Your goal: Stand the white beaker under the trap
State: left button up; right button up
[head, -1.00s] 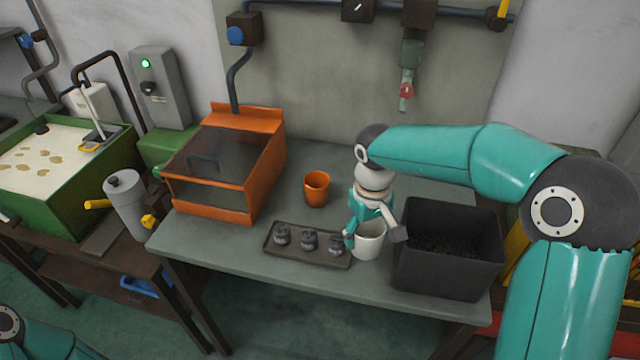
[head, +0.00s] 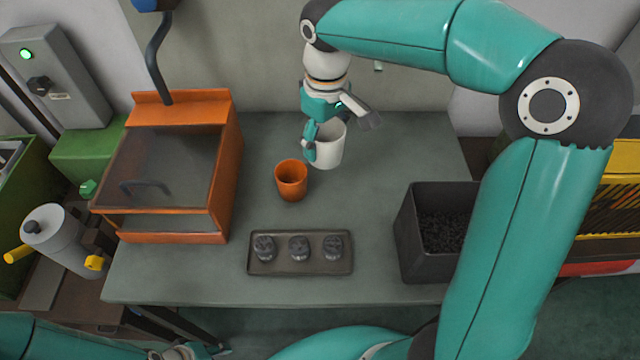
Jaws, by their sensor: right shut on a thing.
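The white beaker (head: 330,150) is upright in my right gripper (head: 338,128), above the back middle of the grey bench (head: 400,178). One finger is at its left side and the other near its upper right rim. I cannot tell how far its base is above the bench. The trap on the back wall is almost all hidden behind my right arm; a small pale tip (head: 378,66) shows below the arm, right of the beaker. Part of my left gripper (head: 182,352) shows at the bottom left edge; its fingers are not clear.
An orange cup (head: 291,180) stands just left and in front of the beaker. A dark tray (head: 300,270) with several grey parts lies at the front. An orange hooded box (head: 232,178) stands left, a black bin (head: 408,240) right. The bench right of the beaker is clear.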

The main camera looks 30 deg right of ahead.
jog(key=f, duration=0.8)
jog(key=f+p, duration=0.1)
jog(key=f, duration=0.7)
jog(key=shift+s+d, duration=0.1)
jog(key=shift+d, duration=0.1)
jog(key=o, duration=0.7)
jog(key=shift+f, duration=0.15)
jog(key=shift+c, duration=0.2)
jog(key=o, duration=0.5)
jog(key=shift+c, duration=0.2)
